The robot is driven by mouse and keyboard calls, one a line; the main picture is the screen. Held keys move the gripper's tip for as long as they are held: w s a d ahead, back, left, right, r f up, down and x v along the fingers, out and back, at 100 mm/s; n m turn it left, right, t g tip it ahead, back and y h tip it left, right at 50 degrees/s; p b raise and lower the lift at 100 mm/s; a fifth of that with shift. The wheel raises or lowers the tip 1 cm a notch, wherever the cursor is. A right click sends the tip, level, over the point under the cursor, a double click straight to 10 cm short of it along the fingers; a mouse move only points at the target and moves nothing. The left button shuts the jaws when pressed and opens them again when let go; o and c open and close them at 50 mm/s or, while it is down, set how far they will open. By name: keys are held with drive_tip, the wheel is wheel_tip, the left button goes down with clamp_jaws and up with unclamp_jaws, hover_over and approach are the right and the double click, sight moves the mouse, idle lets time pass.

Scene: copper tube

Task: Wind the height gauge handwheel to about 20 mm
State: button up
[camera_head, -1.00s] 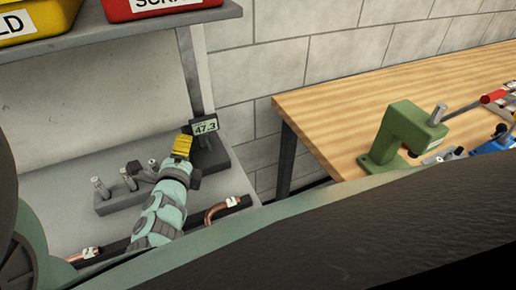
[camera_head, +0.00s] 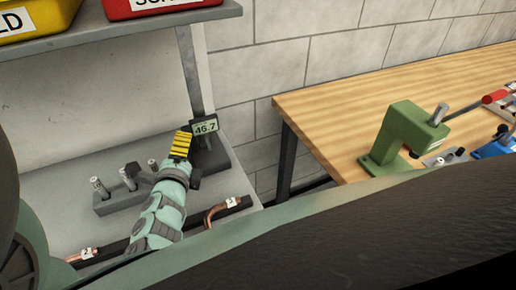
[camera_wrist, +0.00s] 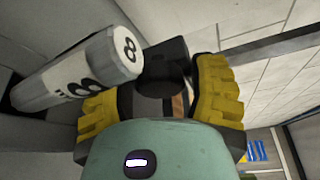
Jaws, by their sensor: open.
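The height gauge (camera_head: 208,145) stands at the back of the grey surface in the head view. Its small display (camera_head: 205,127) reads 46.7. My gripper (camera_head: 181,145), with yellow fingers, is at the gauge's left side, and its fingers cover most of what lies there. In the wrist view my gripper (camera_wrist: 158,88) is open, one yellow finger on each side of a dark rounded part (camera_wrist: 158,85), which looks like the handwheel. I cannot tell whether the fingers touch it.
A block (camera_head: 120,200) with several upright metal pegs stands left of my gripper; a numbered peg (camera_wrist: 85,72) is close in the wrist view. A bent copper tube (camera_head: 215,213) lies in front of the gauge. A yellow bin (camera_head: 35,20) and a red bin (camera_head: 125,9) sit on the shelf above.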

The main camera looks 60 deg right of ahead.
drive_tip(key=shift+o, duration=1)
drive_tip(key=r, duration=0.7)
drive_tip(key=shift+s+r, duration=0.1)
drive_tip(key=shift+s, duration=0.2)
drive_tip(key=shift+d+r, duration=0.1)
drive_tip(key=shift+r, duration=0.7)
drive_tip(key=shift+w+r, duration=0.15)
drive_tip(key=shift+r, duration=0.15)
drive_tip(key=shift+c, duration=1)
drive_tip(key=shift+w+r, duration=0.15)
drive_tip(key=shift+r, duration=0.2)
drive_tip(key=shift+o, duration=0.4)
